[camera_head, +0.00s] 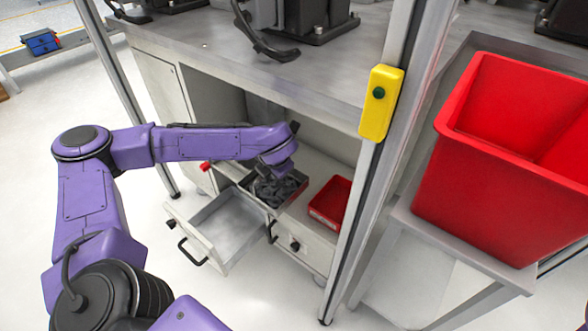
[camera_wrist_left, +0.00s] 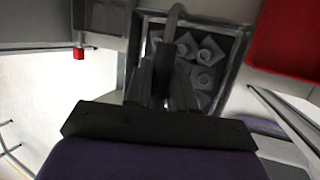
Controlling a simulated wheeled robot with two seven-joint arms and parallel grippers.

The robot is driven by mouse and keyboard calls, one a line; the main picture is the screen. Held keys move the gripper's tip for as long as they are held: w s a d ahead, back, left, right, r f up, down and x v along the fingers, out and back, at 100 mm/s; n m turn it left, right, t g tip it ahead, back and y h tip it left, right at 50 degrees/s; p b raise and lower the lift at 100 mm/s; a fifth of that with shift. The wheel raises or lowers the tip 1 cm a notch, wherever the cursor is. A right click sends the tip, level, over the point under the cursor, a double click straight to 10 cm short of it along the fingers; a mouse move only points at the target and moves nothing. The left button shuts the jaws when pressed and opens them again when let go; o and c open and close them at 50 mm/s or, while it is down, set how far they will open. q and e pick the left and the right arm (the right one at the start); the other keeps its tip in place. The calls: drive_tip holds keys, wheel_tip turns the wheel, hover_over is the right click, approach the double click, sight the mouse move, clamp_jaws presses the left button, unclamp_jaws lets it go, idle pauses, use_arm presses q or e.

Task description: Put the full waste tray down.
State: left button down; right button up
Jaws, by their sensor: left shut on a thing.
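The waste tray (camera_head: 262,203) is dark and shallow, filled with grey pieces. It is inside the workbench's lower opening, just behind the open drawer and left of the small red bin. It also shows in the left wrist view (camera_wrist_left: 238,60), with several grey ring-like parts in it. My left gripper (camera_head: 272,172) is above the tray, pointing down. I cannot tell whether the tray touches the surface below. My right gripper is out of view.
An empty drawer (camera_head: 226,222) is pulled out in front of the tray. A small red bin (camera_head: 331,203) stands right of the tray. An upright post (camera_head: 362,190) with a yellow switch box (camera_head: 381,103) and a large red bin (camera_head: 490,195) are farther right.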

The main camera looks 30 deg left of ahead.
use_arm(q)
drive_tip(key=w+b, duration=0.1)
drive_tip(key=w, duration=0.9)
drive_tip(key=f+b, duration=0.1)
drive_tip(key=f, duration=0.1)
drive_tip(key=f+b, duration=0.1)
drive_tip(key=f, duration=0.1)
drive_tip(key=f+b, duration=0.1)
drive_tip(key=f, duration=0.1)
drive_tip(key=shift+s+d+f, duration=0.1)
drive_tip(key=shift+d+f, duration=0.2)
drive_tip(key=shift+d, duration=0.05)
drive_tip(key=shift+w+f, duration=0.2)
drive_tip(key=shift+f, duration=0.1)
drive_tip(key=shift+r, duration=0.15)
drive_tip(key=c, duration=0.9)
unclamp_jaws()
drive_tip(key=shift+c, duration=0.2)
